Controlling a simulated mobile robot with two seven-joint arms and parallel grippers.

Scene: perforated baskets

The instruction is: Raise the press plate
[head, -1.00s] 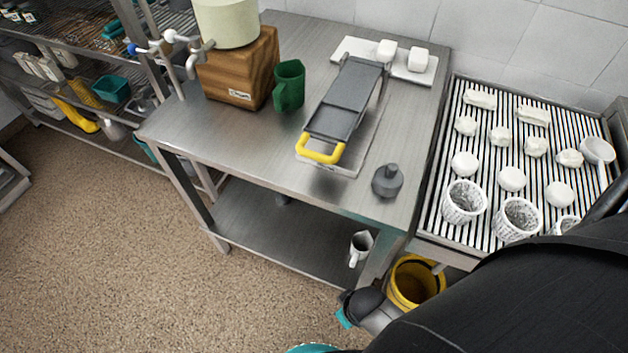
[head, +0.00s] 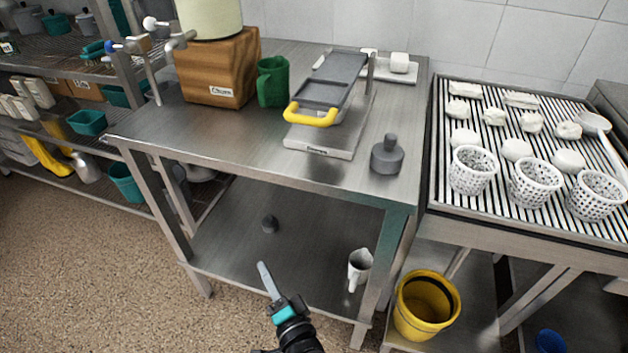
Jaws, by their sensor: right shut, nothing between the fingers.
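The press stands on the steel table. Its grey press plate (head: 333,78) has a yellow handle (head: 310,116) at the front end, and a hinge bracket stands at the back. The plate lies above a flat metal base (head: 322,147), with a gap under its front. My right gripper (head: 264,270) is low in front of the table, seen against the lower shelf, well below and apart from the handle. Its fingers are together and hold nothing. My left gripper is out of view.
On the steel table (head: 235,145) are a wooden block (head: 217,70) with a pale pot, a green jug (head: 272,82) and a grey knobbed weight (head: 388,157). White baskets (head: 473,170) stand on the slatted rack at right.

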